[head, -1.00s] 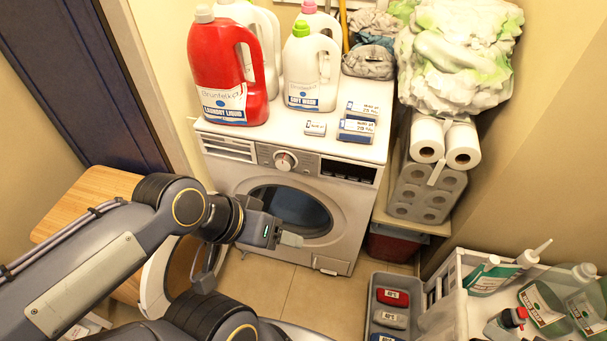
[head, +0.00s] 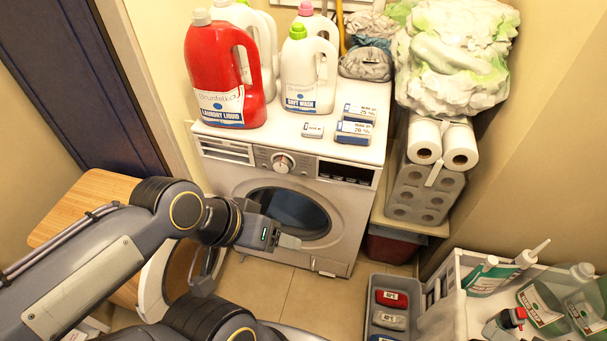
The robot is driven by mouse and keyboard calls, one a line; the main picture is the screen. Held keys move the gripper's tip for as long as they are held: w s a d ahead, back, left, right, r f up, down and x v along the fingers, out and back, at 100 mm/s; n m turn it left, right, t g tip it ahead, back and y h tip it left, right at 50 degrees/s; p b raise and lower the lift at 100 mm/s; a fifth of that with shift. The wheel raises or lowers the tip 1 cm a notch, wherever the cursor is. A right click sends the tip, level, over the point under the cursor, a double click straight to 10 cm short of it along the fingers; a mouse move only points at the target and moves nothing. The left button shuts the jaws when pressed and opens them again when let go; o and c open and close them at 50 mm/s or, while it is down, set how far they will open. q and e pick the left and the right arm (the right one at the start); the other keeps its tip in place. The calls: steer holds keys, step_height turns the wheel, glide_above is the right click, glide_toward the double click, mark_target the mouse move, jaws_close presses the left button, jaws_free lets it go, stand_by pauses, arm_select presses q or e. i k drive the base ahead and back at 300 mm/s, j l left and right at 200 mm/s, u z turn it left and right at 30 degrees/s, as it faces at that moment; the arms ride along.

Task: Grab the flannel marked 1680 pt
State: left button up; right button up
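I cannot read a 1680 pt mark on anything, so I cannot tell which thing is the named flannel. Folded cloth-like items lie in a grey tray on the floor: a red one (head: 391,298), a grey one (head: 390,320) and a blue one cut off by the bottom edge. Their small white labels are too small to read surely. Grey cloths (head: 366,63) lie at the back of the washer top. My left gripper (head: 290,241) is in front of the washer door, apart from these items; its finger gap is not clear. My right gripper is out of view.
The washer (head: 290,170) carries a red laundry bottle (head: 222,70), white bottles (head: 308,75) and small labelled boxes (head: 355,128). Toilet rolls (head: 425,190) stand right of it. A white crate (head: 450,300) with bottles is at lower right. A wooden surface (head: 90,200) is at left.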

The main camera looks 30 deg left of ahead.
mark_target(350, 132)
steer(key=i+j+u, duration=0.9)
steer(key=j, duration=0.1)
